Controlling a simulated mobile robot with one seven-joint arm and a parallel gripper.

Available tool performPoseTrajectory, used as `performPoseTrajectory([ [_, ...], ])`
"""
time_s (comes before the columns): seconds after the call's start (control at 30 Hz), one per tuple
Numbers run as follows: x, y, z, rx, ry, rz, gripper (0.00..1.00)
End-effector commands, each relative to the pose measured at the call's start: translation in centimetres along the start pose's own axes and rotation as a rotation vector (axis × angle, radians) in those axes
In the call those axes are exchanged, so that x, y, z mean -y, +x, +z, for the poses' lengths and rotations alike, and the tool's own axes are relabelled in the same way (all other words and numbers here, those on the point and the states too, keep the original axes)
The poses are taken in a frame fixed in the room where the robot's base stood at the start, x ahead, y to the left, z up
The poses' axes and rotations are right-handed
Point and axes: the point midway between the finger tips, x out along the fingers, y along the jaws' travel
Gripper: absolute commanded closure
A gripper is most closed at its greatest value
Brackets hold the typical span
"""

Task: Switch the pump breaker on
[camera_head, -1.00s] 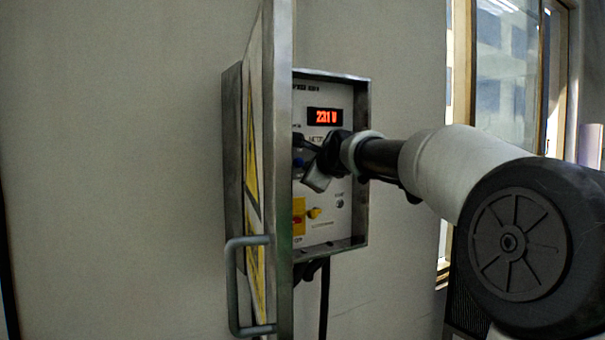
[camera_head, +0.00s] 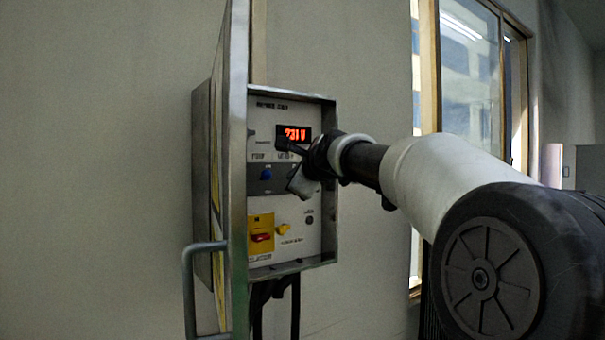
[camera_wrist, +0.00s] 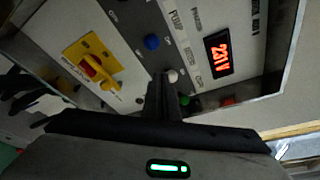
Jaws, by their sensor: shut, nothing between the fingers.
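The control panel (camera_head: 288,225) sits inside a grey wall box with its door open. A blue knob (camera_head: 266,174) is on a dark strip under a label that reads PUMP; it also shows in the wrist view (camera_wrist: 152,41). My gripper (camera_head: 290,165) is shut and empty in front of the strip, right of the blue knob. In the wrist view its fingertips (camera_wrist: 163,78) are by the pale knob; contact is unclear.
The open door (camera_head: 237,170) with its handle (camera_head: 190,290) stands out left of the panel. A red display (camera_head: 295,133) reads about 231 V. Green (camera_wrist: 184,100) and red (camera_wrist: 228,101) parts lie near my fingers.

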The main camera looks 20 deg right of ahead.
Motion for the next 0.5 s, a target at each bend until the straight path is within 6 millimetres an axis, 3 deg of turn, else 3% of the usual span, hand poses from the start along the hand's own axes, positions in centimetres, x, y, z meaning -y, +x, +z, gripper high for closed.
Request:
performPoseTrajectory([
  [0.2, 1.2, -3.3, 0.8, -0.003, -0.001, -0.003, 1.00],
  [0.5, 1.7, -4.5, 1.3, -0.002, 0.002, 0.001, 1.00],
])
